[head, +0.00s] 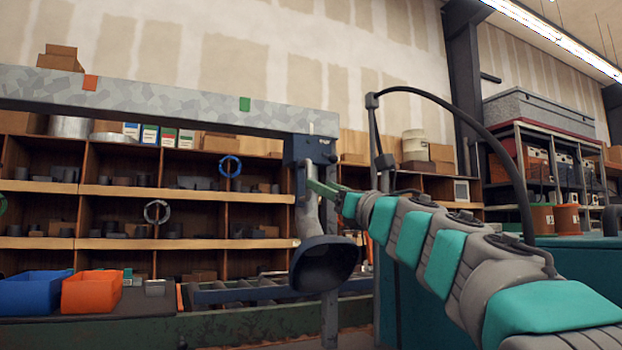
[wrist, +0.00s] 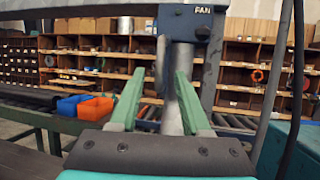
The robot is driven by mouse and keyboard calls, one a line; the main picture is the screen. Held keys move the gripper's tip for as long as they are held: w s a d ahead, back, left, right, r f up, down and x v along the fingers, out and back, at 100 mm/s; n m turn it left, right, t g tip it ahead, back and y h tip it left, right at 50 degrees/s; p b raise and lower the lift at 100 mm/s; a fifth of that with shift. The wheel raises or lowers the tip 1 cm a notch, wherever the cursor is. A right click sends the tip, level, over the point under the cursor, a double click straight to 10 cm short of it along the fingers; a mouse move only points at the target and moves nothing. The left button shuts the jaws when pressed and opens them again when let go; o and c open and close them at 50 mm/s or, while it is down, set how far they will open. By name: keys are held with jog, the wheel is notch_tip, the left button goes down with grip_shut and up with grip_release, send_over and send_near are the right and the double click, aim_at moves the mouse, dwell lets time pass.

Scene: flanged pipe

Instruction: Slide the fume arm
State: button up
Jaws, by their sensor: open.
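The fume arm hangs from a dark blue carriage (head: 308,149) at the right end of a grey overhead rail (head: 170,103). Its pale tube (head: 307,213) runs down to a dark flared hood (head: 322,264). My gripper (head: 318,187) is beside the upper tube, below the carriage. In the wrist view, the two green fingers of my gripper (wrist: 160,78) stand apart. A slim grey bar (wrist: 161,64) and the fume arm's tube (wrist: 178,100) show between them. I cannot tell whether the fingers touch either one. The hood is hidden in the wrist view.
The rail carries an orange mark (head: 90,82) at left and a green mark (head: 245,104) left of the carriage. A post (head: 329,300) stands behind the hood. Blue (head: 35,292) and orange bins (head: 91,291) sit on the bench at left. A roller conveyor (head: 240,293) runs behind.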

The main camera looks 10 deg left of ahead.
aim_at(309, 191)
jog(key=p+x, duration=0.2)
jog(key=x, duration=0.4)
jog(key=shift+w+a+r+p, duration=0.1)
jog(key=shift+a+r+p, duration=0.1)
jog(key=shift+p, duration=0.15)
jog(key=shift+d, duration=0.1)
jog(key=shift+c, duration=0.3)
grip_shut()
dwell(0.8)
